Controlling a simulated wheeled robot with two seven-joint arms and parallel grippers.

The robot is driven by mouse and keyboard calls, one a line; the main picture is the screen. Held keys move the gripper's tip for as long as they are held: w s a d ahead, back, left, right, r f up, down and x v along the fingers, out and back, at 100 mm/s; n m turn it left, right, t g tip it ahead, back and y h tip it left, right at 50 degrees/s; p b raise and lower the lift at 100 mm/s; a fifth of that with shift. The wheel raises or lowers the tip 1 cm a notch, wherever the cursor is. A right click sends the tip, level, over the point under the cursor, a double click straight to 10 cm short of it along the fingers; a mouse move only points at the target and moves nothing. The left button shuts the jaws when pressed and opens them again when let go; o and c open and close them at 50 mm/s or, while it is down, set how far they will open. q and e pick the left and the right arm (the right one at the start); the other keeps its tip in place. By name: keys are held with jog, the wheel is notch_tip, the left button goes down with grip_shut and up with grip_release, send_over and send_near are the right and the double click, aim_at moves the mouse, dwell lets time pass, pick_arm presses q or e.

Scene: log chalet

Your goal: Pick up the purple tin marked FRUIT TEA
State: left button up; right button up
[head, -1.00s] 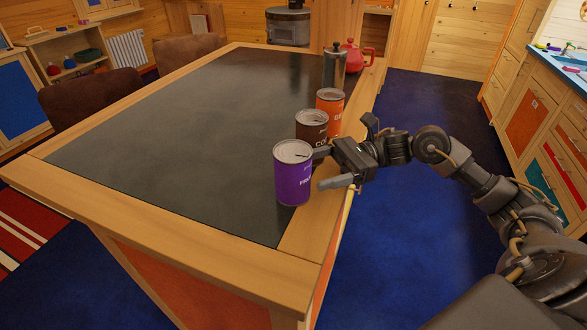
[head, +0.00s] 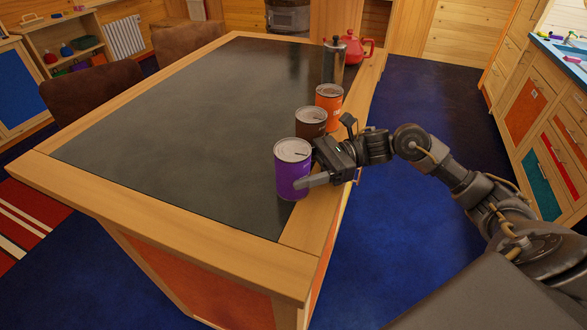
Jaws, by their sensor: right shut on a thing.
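The purple tin (head: 288,170) with a pale lid stands upright on the dark table top near its right edge. Its label text is mostly hidden or too small to read now. My right gripper (head: 306,172) reaches in from the right and is shut on the purple tin. One finger shows across the tin's near right side; the other finger is hidden behind it. The tin looks to be still on the table top. My left gripper is not in view.
A brown tin (head: 311,122) stands close behind the purple tin, then an orange tin (head: 329,103), a metal pot (head: 333,62) and a red teapot (head: 356,47) along the table's (head: 150,150) right edge. The table's left and middle are clear.

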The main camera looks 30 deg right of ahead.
aim_at(301, 147)
jog(key=shift+r, duration=0.1)
jog(key=shift+r, duration=0.4)
notch_tip(301, 147, up, 8)
jog(key=b, duration=0.3)
jog(key=shift+r, duration=0.55)
jog(key=shift+s, duration=0.1)
